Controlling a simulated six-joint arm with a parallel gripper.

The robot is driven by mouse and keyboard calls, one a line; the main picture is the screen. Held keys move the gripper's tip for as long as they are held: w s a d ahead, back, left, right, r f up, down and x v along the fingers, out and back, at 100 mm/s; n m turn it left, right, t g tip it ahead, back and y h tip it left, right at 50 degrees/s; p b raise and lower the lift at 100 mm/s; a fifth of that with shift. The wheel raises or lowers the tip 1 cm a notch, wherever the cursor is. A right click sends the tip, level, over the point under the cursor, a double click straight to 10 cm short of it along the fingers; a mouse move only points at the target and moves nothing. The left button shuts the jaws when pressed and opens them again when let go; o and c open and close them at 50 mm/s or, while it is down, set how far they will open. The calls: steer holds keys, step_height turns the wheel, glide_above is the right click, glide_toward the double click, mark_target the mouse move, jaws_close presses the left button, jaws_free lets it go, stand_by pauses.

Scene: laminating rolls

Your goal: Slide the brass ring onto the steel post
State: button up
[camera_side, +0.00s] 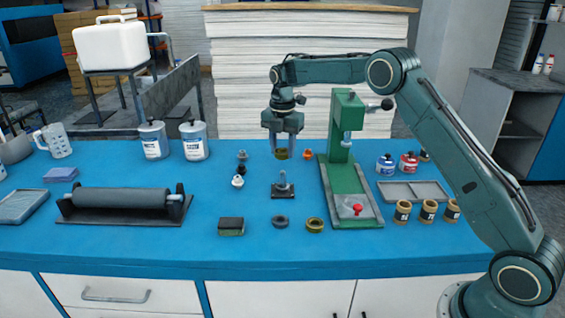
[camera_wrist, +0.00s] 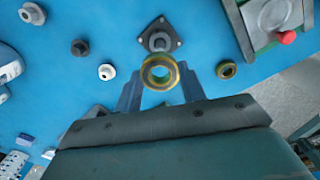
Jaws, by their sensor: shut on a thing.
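My gripper (camera_side: 283,147) is shut on a brass ring (camera_wrist: 160,72), held between the fingertips well above the bench. The ring shows small and partly covered by the fingers in the side view (camera_side: 281,154). The steel post (camera_side: 282,179) stands upright on a dark square base, below the gripper in the side view. In the wrist view the post (camera_wrist: 158,40) appears just beyond the ring, and the two are apart. A second brass ring (camera_side: 315,225) lies on the blue bench, and a dark ring (camera_side: 280,221) lies to its left.
A green press (camera_side: 345,180) with a red knob (camera_side: 357,209) stands close to the right of the post. Small fittings (camera_side: 238,181) stand to the left. A dark block (camera_side: 231,226) and a roller (camera_side: 122,200) lie farther left. Jars and a grey tray (camera_side: 413,191) are at right.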

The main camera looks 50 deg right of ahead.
mark_target(282, 171)
steer(key=shift+f, duration=2.2)
steer(key=shift+f, duration=2)
stand_by(0.6)
steer(key=o, duration=1.1)
steer(key=shift+o, duration=0.6)
steer(key=o, duration=0.4)
steer(key=shift+r, duration=4.5)
